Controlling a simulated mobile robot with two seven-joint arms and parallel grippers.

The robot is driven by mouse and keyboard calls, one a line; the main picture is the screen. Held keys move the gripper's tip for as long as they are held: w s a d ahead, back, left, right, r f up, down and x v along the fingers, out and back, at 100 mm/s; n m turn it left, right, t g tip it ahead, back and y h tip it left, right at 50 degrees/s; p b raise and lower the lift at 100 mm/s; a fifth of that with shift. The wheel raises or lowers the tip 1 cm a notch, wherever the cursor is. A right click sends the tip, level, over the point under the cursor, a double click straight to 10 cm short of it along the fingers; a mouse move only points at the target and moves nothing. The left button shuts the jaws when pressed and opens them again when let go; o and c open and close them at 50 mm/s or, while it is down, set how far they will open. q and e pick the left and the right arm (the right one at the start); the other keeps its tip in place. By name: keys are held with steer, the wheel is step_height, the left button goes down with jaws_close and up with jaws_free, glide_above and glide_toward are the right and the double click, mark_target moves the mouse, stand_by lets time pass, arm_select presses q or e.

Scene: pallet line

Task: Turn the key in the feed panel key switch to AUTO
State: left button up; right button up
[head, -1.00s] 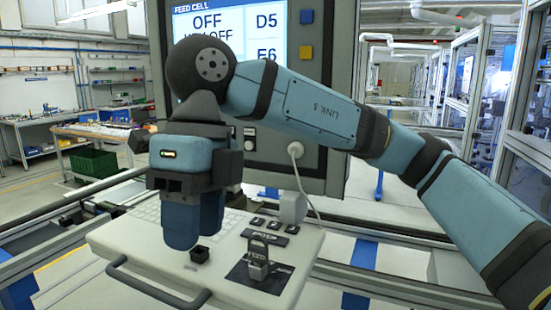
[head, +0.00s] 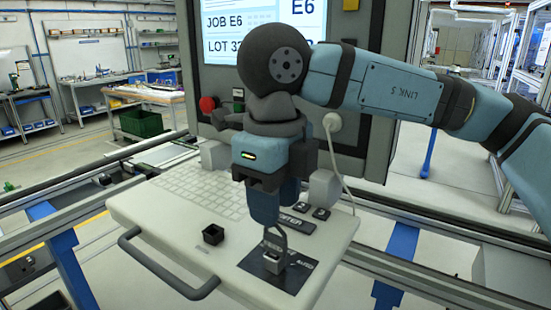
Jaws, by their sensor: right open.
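The feed panel key switch is a small grey block (head: 273,263) on a dark label plate (head: 297,275) at the front right of the pale console. A grey key (head: 284,238) with a loop-shaped bow stands up from it. The plate's lettering is partly covered and too small to read surely, so I cannot tell the key's position. My right gripper (head: 278,220) points down from above, open, with its blue fingers at the top of the key. I cannot tell whether they touch it. My left gripper is not in view.
A screen cabinet (head: 375,105) with a red button (head: 207,104) stands behind. A white cable hangs at the right.

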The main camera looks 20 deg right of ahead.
mark_target(275, 236)
step_height(275, 236, down, 7)
steer(key=shift+r, duration=0.1)
stand_by(0.3)
